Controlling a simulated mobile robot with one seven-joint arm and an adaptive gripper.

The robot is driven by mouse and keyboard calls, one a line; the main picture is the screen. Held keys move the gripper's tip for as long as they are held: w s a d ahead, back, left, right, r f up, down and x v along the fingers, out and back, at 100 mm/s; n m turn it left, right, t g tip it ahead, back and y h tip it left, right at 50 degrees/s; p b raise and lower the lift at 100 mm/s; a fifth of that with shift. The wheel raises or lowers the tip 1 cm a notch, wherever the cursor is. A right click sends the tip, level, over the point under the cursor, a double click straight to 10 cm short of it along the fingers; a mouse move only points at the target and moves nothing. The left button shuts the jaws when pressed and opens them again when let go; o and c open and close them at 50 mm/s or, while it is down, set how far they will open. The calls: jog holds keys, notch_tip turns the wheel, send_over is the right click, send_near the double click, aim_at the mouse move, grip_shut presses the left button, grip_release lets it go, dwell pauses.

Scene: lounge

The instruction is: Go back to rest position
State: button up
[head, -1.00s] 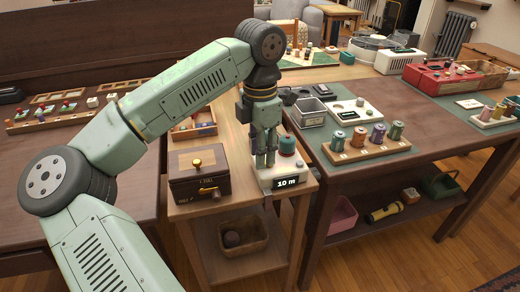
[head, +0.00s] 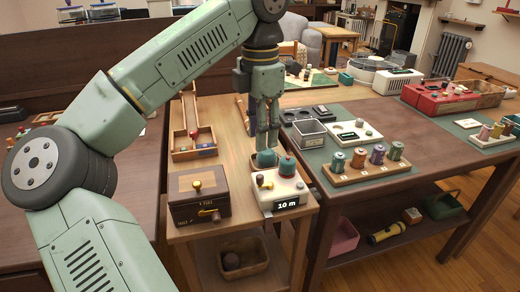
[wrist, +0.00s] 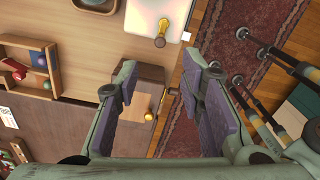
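My gripper (head: 267,155) hangs fingers-down in the head view, in front of or above the white device (head: 267,203) with the "10 m" display. In the wrist view my gripper (wrist: 162,95) is open, with nothing between its fingers.
A brown box (head: 199,205) with brass knobs stands left of the device; it also shows in the wrist view (wrist: 148,75). A spool rack (head: 365,173) and grey bin (head: 308,133) are on the right table. A wooden tray (head: 194,150) lies behind the box.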

jog(key=shift+r, duration=0.55)
jog(key=shift+d, duration=0.1)
